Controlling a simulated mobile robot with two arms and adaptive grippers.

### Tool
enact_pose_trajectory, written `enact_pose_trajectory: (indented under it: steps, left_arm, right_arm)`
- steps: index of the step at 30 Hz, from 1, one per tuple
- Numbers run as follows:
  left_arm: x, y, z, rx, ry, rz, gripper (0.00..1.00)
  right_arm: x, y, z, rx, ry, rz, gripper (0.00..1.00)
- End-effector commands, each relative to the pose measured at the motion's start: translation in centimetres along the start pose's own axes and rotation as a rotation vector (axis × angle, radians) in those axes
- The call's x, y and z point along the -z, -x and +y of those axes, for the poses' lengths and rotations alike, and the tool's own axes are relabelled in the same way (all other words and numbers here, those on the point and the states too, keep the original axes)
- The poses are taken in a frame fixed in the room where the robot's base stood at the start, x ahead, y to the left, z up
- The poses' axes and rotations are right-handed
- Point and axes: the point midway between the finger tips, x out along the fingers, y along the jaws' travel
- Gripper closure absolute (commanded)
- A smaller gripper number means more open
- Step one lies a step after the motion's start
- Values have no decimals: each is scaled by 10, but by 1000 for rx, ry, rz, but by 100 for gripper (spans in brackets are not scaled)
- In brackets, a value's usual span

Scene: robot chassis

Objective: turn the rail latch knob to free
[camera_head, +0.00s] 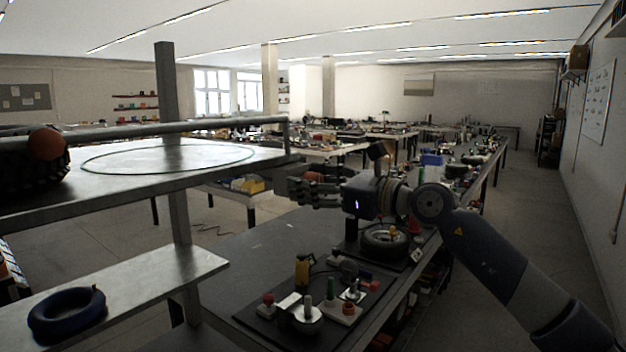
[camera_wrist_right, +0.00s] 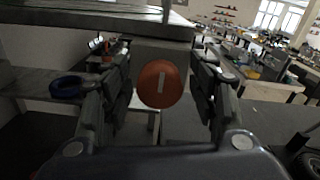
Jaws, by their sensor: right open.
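The rail latch knob (camera_wrist_right: 160,84) is a round orange-red disc with an upright white mark. It faces me in the right wrist view, on a grey block at the end of the metal shelf. In the head view a reddish part of the knob (camera_head: 313,176) shows behind the fingers. My right gripper (camera_wrist_right: 160,95) is open, with one finger on each side of the knob and visible gaps between. It also shows in the head view (camera_head: 295,188), at the shelf's right end. My left gripper is not in view.
A grey rail (camera_head: 150,131) runs along the metal shelf (camera_head: 225,171). A dark blue ring (camera_head: 42,318) lies on the lower shelf. A treaded black object and an orange ball (camera_head: 47,143) are at the left. A bench (camera_head: 262,240) with small parts and a wheel (camera_head: 385,240) stands below my right arm.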

Motion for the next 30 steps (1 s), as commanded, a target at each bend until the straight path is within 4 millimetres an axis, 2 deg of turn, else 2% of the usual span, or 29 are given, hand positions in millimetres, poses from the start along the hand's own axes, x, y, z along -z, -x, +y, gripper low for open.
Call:
enact_pose_trajectory:
  steps: [4, 10, 20, 30]
  left_arm:
    - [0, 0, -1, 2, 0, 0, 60]
    - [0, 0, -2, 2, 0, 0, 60]
    - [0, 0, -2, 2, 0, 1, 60]
    - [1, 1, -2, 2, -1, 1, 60]
  right_arm:
    - [0, 0, 0, 0, 0, 0, 46]
    - [0, 0, 0, 0, -1, 0, 90]
    - [0, 0, 0, 0, -23, -1, 91]
    - [0, 0, 0, 0, -218, -1, 91]
